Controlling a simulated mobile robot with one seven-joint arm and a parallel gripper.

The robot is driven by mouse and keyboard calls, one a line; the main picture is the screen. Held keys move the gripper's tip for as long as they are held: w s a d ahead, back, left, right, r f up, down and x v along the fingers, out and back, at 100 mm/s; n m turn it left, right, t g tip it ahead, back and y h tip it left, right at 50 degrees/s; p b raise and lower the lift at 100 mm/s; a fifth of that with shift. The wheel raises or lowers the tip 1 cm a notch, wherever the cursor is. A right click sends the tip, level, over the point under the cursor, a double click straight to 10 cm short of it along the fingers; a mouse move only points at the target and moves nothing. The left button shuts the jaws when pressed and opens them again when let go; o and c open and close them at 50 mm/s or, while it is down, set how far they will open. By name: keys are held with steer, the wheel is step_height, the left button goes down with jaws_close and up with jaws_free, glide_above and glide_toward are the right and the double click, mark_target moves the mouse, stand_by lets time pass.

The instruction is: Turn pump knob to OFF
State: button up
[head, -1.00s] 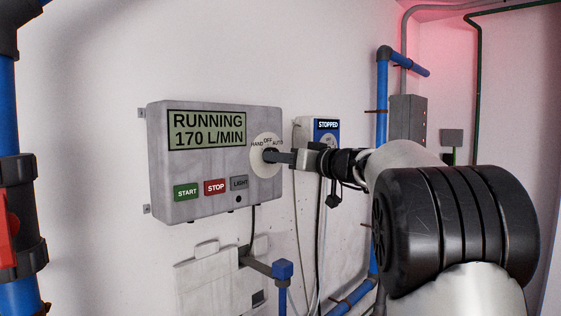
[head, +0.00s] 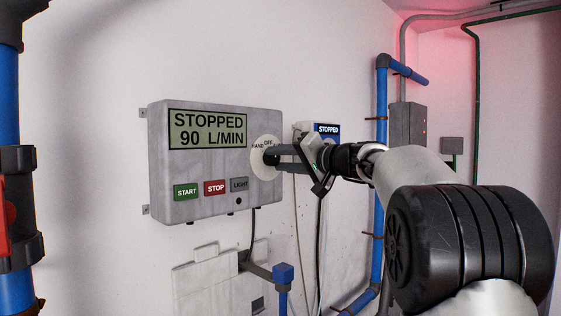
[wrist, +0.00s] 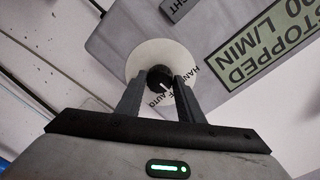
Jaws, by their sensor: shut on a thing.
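The grey pump control box (head: 215,165) hangs on the white wall, and its display (head: 207,129) reads STOPPED, 90 L/MIN. At its right is the white dial plate (head: 262,172) marked HAND, OFF and AUTO; AUTO is hidden in the head view but shows in the wrist view. My gripper (head: 276,157) is shut on the black knob (wrist: 157,74), one finger on each side. In the wrist view, the knob's white mark points toward the OFF lettering, partly hidden by a finger.
START (head: 187,191), STOP (head: 215,187) and LIGHT (head: 239,184) buttons sit below the display. A smaller box (head: 328,130) reading STOPPED is behind my gripper. Blue pipes (head: 381,150) run up the wall at right; another blue pipe (head: 10,110) stands at left.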

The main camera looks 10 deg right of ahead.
steer(key=shift+m, duration=0.4)
steer(key=o, duration=1.1)
steer(key=shift+c, duration=0.2)
steer(key=b+v, duration=0.4)
steer(key=v, duration=1.3)
steer(key=shift+s+d, duration=0.15)
steer(key=shift+s, duration=0.05)
